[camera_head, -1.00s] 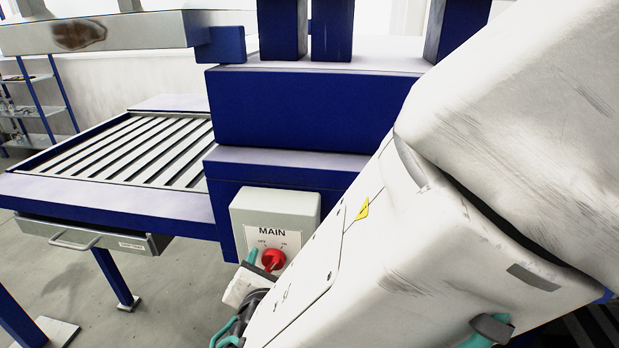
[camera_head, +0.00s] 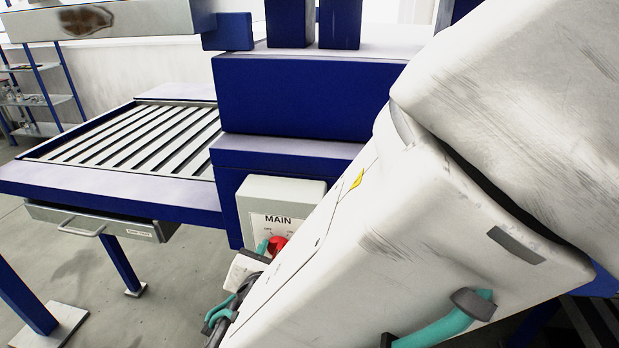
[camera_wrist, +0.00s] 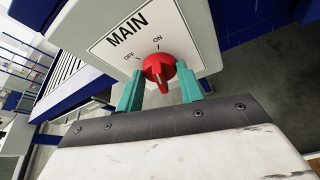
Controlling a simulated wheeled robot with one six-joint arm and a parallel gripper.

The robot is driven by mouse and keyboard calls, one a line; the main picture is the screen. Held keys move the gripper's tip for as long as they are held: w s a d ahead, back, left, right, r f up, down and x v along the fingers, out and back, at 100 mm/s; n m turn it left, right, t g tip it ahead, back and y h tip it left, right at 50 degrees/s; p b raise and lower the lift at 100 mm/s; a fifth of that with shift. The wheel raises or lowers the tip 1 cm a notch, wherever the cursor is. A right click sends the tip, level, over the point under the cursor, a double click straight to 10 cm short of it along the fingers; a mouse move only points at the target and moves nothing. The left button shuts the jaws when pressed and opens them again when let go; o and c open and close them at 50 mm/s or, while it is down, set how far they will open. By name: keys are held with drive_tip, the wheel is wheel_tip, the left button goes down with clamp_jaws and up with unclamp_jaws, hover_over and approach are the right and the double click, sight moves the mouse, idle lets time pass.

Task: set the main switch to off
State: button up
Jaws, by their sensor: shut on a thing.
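The main switch (camera_wrist: 159,69) is a red rotary knob on a pale grey box. In the head view the knob (camera_head: 278,244) is partly hidden by my arm and gripper. A white plate around it reads MAIN, with OFF at the left and ON at the right. In the wrist view the knob's raised ridge seems to line up with ON. My gripper (camera_wrist: 161,72) has two teal fingers, one on each side of the knob, and is shut on it. The exact contact at the fingertips is hard to see.
The switch box (camera_head: 284,188) is fixed to the blue gantry frame (camera_head: 290,98). A slatted table (camera_head: 130,145) with a drawer (camera_head: 95,221) below it stands at the left. A shelf rack (camera_head: 45,90) stands far left. Floor is open under the table.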

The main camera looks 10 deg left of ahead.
drive_tip(key=shift+a+n+h, duration=0.2)
drive_tip(key=shift+n+h, duration=0.65)
drive_tip(key=shift+n, duration=0.25)
drive_tip(key=shift+a+n+h, duration=0.15)
drive_tip(key=shift+n+h, duration=0.65)
drive_tip(key=shift+n, duration=0.3)
drive_tip(key=shift+a+n+h, duration=0.2)
drive_tip(key=shift+n+h, duration=0.65)
drive_tip(key=shift+n, duration=0.25)
drive_tip(key=o, duration=1)
drive_tip(key=shift+f, duration=0.1)
